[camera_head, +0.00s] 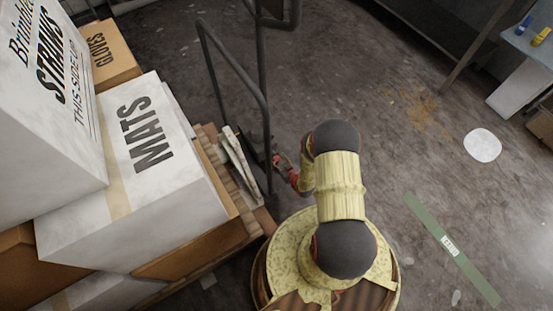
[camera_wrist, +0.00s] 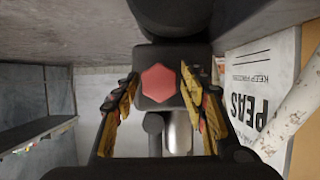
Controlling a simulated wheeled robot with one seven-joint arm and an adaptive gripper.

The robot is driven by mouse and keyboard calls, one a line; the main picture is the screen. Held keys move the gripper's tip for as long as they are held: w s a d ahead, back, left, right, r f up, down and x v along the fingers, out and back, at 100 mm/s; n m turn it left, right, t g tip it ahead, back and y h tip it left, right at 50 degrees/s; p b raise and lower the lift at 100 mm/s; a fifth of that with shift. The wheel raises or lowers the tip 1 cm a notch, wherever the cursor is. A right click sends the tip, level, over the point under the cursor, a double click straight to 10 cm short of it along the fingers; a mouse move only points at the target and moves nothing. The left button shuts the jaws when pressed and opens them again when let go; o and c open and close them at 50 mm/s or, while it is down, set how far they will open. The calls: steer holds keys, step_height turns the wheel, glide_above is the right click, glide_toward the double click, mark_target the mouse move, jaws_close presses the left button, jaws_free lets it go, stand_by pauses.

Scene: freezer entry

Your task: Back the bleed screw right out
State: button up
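The bleed screw shows as a red hexagonal head (camera_wrist: 159,82) on a dark block (camera_wrist: 145,101) in the middle of the wrist view. My gripper (camera_wrist: 161,80) is open, with one yellow-padded finger to the left of the head and one to the right. Gaps show between the fingers and the red head. I cannot tell how deep the fingertips reach. In the head view my gripper (camera_head: 283,166) is small, low beside the dark handle frame (camera_head: 262,95), and the screw cannot be made out there.
Large boxes marked MATS (camera_head: 120,215) and STRIKS stand stacked on a pallet at left. A green strip (camera_head: 440,240) and a white round patch (camera_head: 482,145) lie on the floor at right. Open floor lies right of my arm. A PEAS sack or box (camera_wrist: 262,100) is close at right in the wrist view.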

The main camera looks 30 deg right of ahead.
steer(key=shift+o, duration=0.5)
steer(key=v, duration=1.2)
